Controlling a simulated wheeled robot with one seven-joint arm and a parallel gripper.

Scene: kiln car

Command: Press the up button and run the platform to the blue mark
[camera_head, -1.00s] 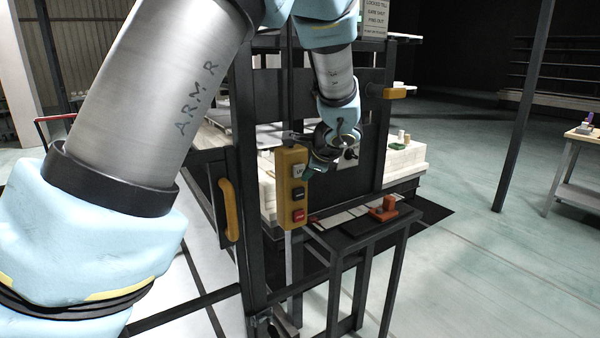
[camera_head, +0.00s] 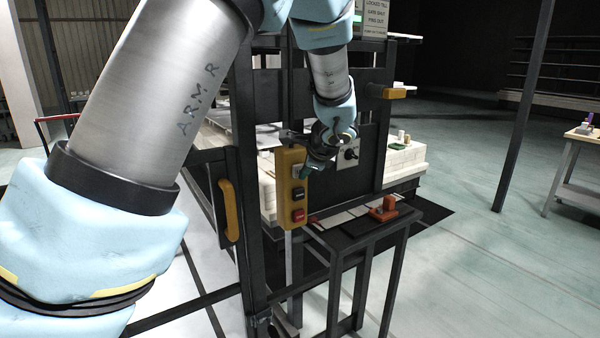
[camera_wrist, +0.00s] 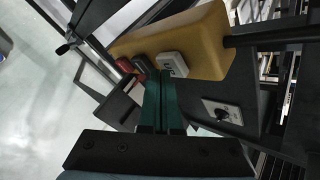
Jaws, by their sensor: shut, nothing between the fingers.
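A yellow control box (camera_head: 291,158) hangs on the dark frame in the head view; it also shows in the wrist view (camera_wrist: 197,38). It carries a white button (camera_wrist: 173,64), a black button (camera_head: 299,194) and a red button (camera_head: 299,215) in a row. The white one is topmost in the head view, partly covered by my gripper. My gripper (camera_head: 305,172) is shut and empty. Its green fingertips (camera_wrist: 163,75) are at the white button's edge in the wrist view; I cannot tell whether they touch it. I cannot make out a blue mark.
A switch plate with a black knob (camera_head: 349,153) is right of my gripper. An orange block (camera_head: 383,208) sits on a dark stand. A yellow handle (camera_head: 229,209) is left of the box. White blocks (camera_head: 405,158) lie behind the frame.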

